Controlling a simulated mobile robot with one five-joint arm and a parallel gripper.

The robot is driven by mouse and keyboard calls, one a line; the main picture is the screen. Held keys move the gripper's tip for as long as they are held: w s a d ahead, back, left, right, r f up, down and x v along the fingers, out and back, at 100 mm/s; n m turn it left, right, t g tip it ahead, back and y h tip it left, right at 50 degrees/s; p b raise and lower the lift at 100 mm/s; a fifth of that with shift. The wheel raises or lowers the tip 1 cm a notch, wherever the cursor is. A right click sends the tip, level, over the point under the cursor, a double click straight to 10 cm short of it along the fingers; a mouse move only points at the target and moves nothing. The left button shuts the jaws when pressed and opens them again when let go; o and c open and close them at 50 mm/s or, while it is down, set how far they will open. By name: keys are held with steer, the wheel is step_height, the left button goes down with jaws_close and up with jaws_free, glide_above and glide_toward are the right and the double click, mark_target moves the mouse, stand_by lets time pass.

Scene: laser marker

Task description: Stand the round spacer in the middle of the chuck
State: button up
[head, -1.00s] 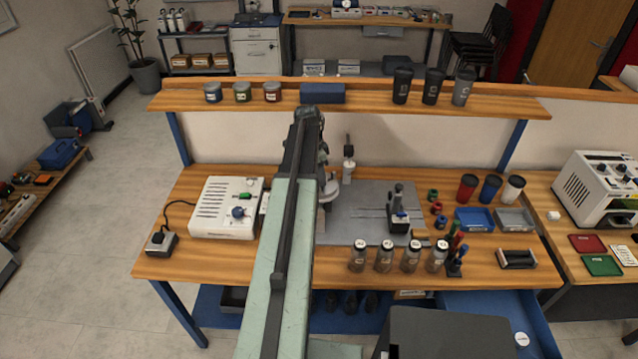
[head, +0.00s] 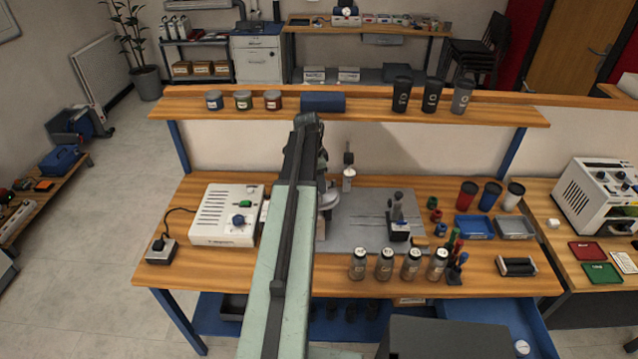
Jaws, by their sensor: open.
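My arm (head: 290,215) reaches from the bottom of the head view over the bench, and its far end (head: 306,122) stands in front of the back wall. My gripper is hidden behind the arm. A pale round part (head: 329,199), possibly the chuck, shows just right of the arm on the grey work plate (head: 362,232); the arm covers much of it. Small round parts stand right of the plate: a green one (head: 433,202), a red one (head: 436,215) and a blue one (head: 441,230). I cannot tell which is the round spacer.
A white control box (head: 226,215) stands left of the arm. An upright post (head: 348,170) and a dark device (head: 398,218) stand at the plate. Several jars (head: 384,264) line its front edge. Blue (head: 474,227) and grey (head: 515,228) trays lie right. A shelf (head: 370,110) crosses behind.

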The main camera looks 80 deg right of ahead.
step_height(320, 180, up, 11)
steer(key=w+p, duration=0.1)
steer(key=p, duration=0.8)
steer(key=shift+w+a+p, duration=0.25)
steer(key=shift+a+p, duration=0.05)
steer(key=shift+a, duration=0.05)
steer(key=shift+f, duration=0.2)
steer(key=w+a+n, duration=0.3)
steer(key=w+a, duration=0.1)
steer(key=w, duration=0.5)
steer(key=w+a+n, duration=0.3)
steer(key=w+a, duration=0.2)
steer(key=w, duration=0.5)
steer(key=w+a+n+t, duration=0.1)
steer(key=w+a+n, duration=0.8)
steer(key=w+a, duration=1.1)
steer(key=w+a+n, duration=0.2)
steer(key=a+n, duration=0.3)
steer(key=a, duration=0.9)
steer(key=w+a+n, duration=0.3)
steer(key=a+n, duration=0.2)
steer(key=a, duration=0.9)
steer(key=w+a+n, duration=0.2)
steer(key=a+n, duration=0.3)
steer(key=a, duration=0.9)
steer(key=shift+w+a+f+t+y, duration=0.15)
steer(key=shift+w+t+y, duration=0.15)
steer(key=shift+y, duration=0.1)
